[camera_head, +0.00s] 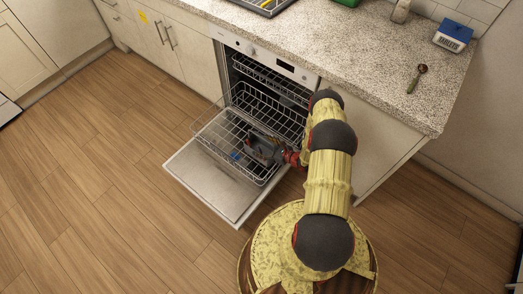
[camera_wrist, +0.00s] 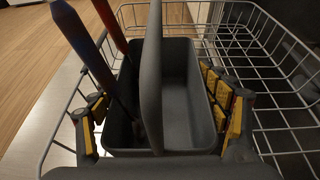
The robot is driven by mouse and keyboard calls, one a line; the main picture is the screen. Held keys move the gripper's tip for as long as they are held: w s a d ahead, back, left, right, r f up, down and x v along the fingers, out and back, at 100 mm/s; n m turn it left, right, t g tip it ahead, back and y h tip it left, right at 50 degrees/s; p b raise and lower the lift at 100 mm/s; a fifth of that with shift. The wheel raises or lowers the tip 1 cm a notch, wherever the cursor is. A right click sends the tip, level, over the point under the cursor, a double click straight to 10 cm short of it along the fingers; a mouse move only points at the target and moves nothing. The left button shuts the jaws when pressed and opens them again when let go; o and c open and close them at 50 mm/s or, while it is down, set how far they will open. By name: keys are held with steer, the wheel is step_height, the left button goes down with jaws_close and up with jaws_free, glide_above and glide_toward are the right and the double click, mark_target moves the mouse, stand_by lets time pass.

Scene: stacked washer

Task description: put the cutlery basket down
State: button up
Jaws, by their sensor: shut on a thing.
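The grey cutlery basket (camera_wrist: 188,90) has a tall central handle and fills the middle of the wrist view. A blue-handled piece (camera_wrist: 80,35) and a red-handled piece (camera_wrist: 112,25) stand tilted in its left part. My gripper (camera_wrist: 158,108) is shut on the basket, its yellow-and-black finger pads on opposite sides. In the head view the basket (camera_head: 260,149) is at the front of the pulled-out lower rack (camera_head: 222,118), with my gripper (camera_head: 282,157) at its right. Whether its base touches the rack wires is hidden.
The dishwasher door (camera_head: 205,185) is folded down under the rack. An upper rack (camera_head: 270,82) sits inside the dishwasher. The rack wires (camera_wrist: 265,70) right of the basket look empty. The countertop (camera_head: 345,45) is above, and wooden floor (camera_head: 110,190) lies open to the left.

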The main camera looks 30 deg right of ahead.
steer(key=shift+f+b, duration=0.8)
steer(key=shift+f, duration=1.05)
steer(key=shift+f, duration=0.1)
steer(key=shift+f, duration=0.15)
steer(key=o, duration=1.3)
steer(key=shift+c, duration=0.2)
steer(key=shift+r, duration=0.25)
steer(key=p+v, duration=0.3)
steer(key=v, duration=0.9)
steer(key=shift+p, duration=0.35)
